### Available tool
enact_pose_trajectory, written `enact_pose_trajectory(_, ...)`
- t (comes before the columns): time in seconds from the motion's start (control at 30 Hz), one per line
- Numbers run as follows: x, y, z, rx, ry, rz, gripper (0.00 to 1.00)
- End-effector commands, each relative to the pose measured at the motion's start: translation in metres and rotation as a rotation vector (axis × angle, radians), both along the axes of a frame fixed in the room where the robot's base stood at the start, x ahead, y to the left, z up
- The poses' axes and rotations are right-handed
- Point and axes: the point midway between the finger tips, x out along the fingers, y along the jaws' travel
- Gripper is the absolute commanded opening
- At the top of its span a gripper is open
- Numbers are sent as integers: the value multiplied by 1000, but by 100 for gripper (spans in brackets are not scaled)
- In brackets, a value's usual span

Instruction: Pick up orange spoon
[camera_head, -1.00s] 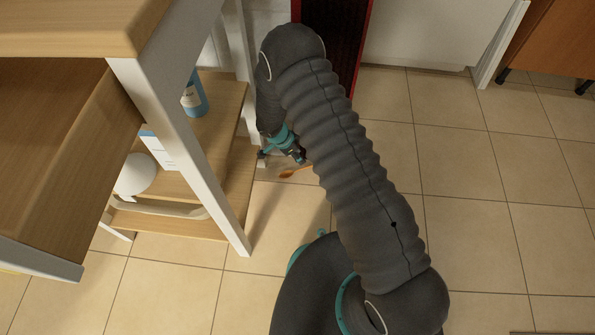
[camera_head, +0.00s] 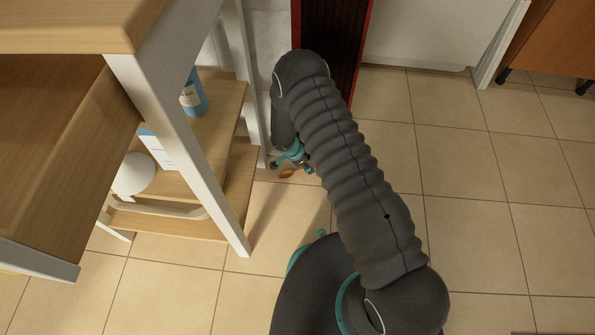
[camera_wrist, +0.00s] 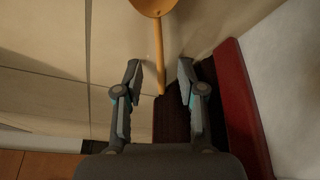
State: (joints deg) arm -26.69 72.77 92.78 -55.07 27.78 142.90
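The orange spoon (camera_head: 288,174) lies on the tiled floor beside the wooden shelf unit, partly hidden by my gripper in the head view. In the wrist view the spoon's handle (camera_wrist: 159,50) runs down the middle of the picture, with the bowl cut off at the top edge. My gripper (camera_wrist: 159,68) is open, with its two fingers apart. The lower part of the handle appears between the fingertips, and neither finger visibly touches it. The head view shows my gripper (camera_head: 305,166) low, close by the spoon; its height above the floor is hard to tell.
The shelf unit (camera_head: 178,90) with a white leg (camera_head: 182,150) stands left of my gripper. A blue bottle (camera_head: 194,97) is on its shelf. A dark panel with a red edge (camera_wrist: 240,105) stands close by. Open tiled floor (camera_head: 480,170) lies to the right.

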Motion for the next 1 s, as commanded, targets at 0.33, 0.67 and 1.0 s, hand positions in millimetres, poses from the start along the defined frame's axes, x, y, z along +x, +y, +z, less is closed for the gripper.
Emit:
enact_pose_trajectory(0.33,0,0,0,0,0,0,0)
enact_pose_trajectory(0.67,0,0,1,0,0,0,0)
enact_pose_trajectory(1.0,0,-1,21,1,-2,-1,0)
